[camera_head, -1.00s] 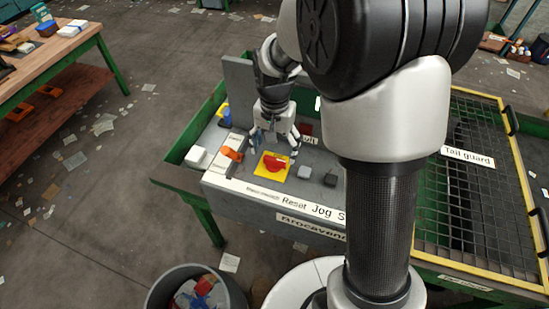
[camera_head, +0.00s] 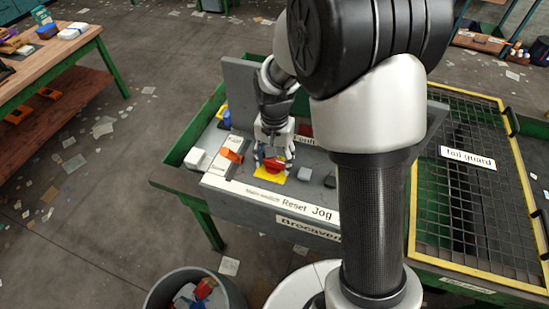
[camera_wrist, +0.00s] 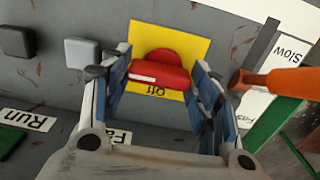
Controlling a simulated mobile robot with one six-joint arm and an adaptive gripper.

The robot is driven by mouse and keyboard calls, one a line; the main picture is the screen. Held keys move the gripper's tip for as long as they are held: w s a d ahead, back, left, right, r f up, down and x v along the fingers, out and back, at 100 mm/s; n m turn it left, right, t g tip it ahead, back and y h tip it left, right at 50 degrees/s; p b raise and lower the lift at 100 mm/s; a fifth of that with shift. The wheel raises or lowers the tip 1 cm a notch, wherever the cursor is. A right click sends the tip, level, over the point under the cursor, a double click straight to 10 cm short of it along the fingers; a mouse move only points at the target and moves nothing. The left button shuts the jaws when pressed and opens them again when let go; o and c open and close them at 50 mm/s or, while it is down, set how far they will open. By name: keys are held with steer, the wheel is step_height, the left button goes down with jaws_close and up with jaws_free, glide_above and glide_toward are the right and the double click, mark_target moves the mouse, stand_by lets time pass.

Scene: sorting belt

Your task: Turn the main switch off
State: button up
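The main switch is a red rotary handle (camera_wrist: 160,74) on a yellow plate (camera_wrist: 190,38), on the grey panel. A white line marks its grip bar, which lies roughly crosswise in the wrist view. An "Off" label shows at the bar's lower edge, partly covered. My gripper (camera_wrist: 153,72) is open, with one blue-padded finger on each side of the handle. Whether the pads touch it, I cannot tell. In the head view my gripper (camera_head: 272,162) is pointed down over the switch and hides part of it; the yellow plate (camera_head: 270,176) shows below.
An orange lever (camera_wrist: 280,83) by the "Slow" label stands close to one finger. A light grey button (camera_wrist: 82,53) and a dark button (camera_wrist: 15,41) are on the other side. The mesh tail guard (camera_head: 465,215) lies to the right. A bin (camera_head: 235,290) stands in front.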

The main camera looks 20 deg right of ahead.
steer(key=c, duration=0.5)
steer(key=shift+n, duration=0.3)
steer(key=n, duration=0.3)
steer(key=shift+w+n+p, duration=0.1)
steer(key=shift+n+p, duration=0.2)
steer(key=shift+n, duration=0.1)
steer(key=n, duration=0.3)
steer(key=shift+n, duration=0.3)
steer(key=n, duration=0.5)
steer(key=shift+w+p, duration=0.1)
steer(key=shift+p, duration=0.25)
steer(key=shift+n, duration=2.4)
